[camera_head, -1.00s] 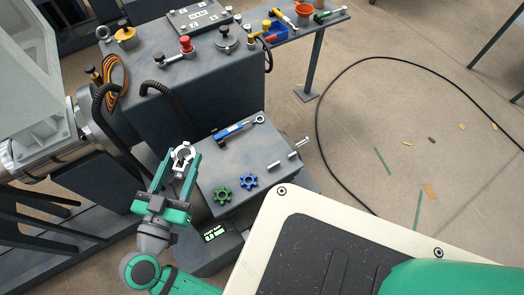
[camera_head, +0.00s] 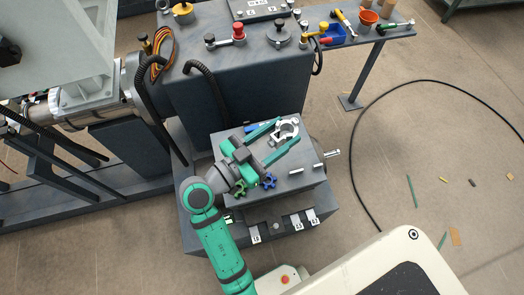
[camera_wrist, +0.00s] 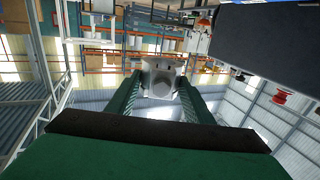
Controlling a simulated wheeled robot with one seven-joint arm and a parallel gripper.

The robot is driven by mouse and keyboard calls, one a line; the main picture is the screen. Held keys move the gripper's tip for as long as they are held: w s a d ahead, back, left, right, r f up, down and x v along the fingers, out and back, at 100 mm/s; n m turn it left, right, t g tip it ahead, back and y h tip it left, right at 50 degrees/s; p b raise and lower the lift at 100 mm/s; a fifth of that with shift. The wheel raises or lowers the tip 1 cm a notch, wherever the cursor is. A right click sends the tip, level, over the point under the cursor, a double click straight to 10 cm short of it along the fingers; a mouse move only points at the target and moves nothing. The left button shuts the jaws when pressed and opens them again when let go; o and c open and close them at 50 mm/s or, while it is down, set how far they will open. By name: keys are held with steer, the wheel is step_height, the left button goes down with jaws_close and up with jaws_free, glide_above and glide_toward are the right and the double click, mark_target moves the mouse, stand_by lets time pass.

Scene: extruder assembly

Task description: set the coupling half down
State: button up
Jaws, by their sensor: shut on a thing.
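The coupling half (camera_head: 283,134) is a silver-grey, ring-like part with lugs. It sits between the fingertips of my green gripper (camera_head: 286,130), which is shut on it. In the head view the gripper and the part overlap the back of the small grey table (camera_head: 230,142). I cannot tell whether the part touches the tabletop or is above it. In the wrist view the coupling half (camera_wrist: 161,77) is between the two finger ends, with racks and walls behind it.
A green gear (camera_head: 239,187), a blue gear (camera_head: 268,180), a pin (camera_head: 296,171) and a bolt (camera_head: 321,168) lie along the table's front and right. A blue tool (camera_head: 254,127) is partly hidden behind my gripper. A larger dark machine block (camera_head: 235,85) stands behind.

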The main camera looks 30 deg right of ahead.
steer(key=w+a+f, duration=0.2)
steer(key=a, duration=0.1)
steer(key=w+a+f, duration=0.2)
steer(key=a+f, duration=0.1)
steer(key=a, duration=0.1)
steer(key=w+a+f, duration=0.3)
steer(key=shift+a+f, duration=0.25)
steer(key=shift+a, duration=0.05)
steer(key=shift+w+a+f, duration=0.35)
steer(key=shift+a+f, duration=0.05)
steer(key=shift+f, duration=0.2)
steer(key=shift+a+f, duration=0.1)
steer(key=shift+f, duration=1.55)
steer(key=o, duration=1.1)
steer(key=shift+f, duration=0.1)
steer(key=shift+c, duration=0.2)
